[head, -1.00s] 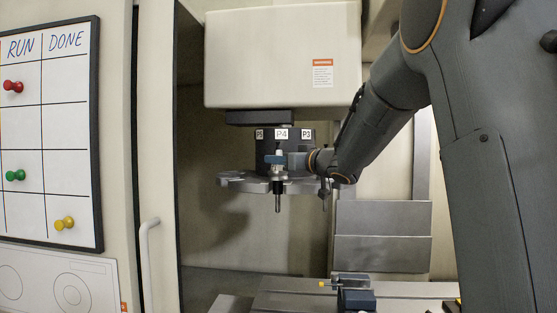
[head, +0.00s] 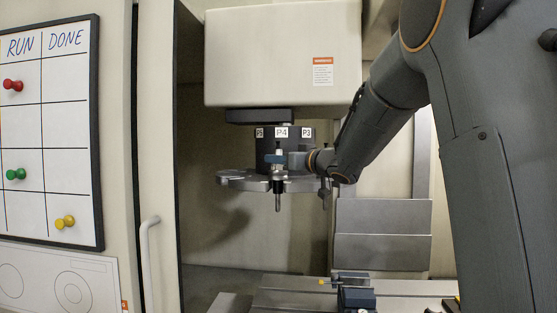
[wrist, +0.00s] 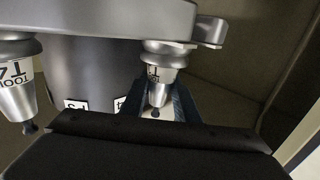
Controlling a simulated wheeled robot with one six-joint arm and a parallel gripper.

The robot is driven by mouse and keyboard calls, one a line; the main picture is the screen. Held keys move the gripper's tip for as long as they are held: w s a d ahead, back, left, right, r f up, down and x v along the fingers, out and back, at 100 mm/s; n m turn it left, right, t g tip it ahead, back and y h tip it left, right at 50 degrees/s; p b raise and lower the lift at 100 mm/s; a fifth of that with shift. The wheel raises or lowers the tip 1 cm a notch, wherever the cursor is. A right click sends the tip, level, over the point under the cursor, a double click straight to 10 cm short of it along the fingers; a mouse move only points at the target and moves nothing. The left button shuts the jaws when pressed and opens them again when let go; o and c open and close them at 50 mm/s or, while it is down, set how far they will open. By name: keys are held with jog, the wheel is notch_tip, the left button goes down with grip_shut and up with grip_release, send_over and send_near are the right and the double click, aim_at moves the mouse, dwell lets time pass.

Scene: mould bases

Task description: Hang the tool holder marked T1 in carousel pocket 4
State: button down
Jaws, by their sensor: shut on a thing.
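My gripper (head: 277,159) is shut on the upper part of a tool holder (head: 278,184) at the front of the carousel disc (head: 235,181), under the label P4 (head: 281,132). The holder hangs upright, its shank below the disc. In the wrist view the holder (wrist: 166,58) sits between my gripper's fingers (wrist: 160,105), by the grey disc rim (wrist: 110,18).
Another tool holder (wrist: 17,90), apparently marked T4, hangs at left in the wrist view. Labels P5 (head: 260,133) and P3 (head: 306,133) flank P4. The spindle housing (head: 283,55) is above. A blue fixture (head: 355,296) stands on the machine table below. The door handle (head: 148,250) is at left.

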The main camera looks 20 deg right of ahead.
jog(key=shift+f, duration=0.2)
dwell(0.7)
jog(key=c, duration=1.3)
grip_release()
jog(key=shift+f, duration=0.25)
jog(key=shift+b+v, duration=1.2)
jog(key=shift+v, duration=2.75)
jog(key=shift+r, duration=0.15)
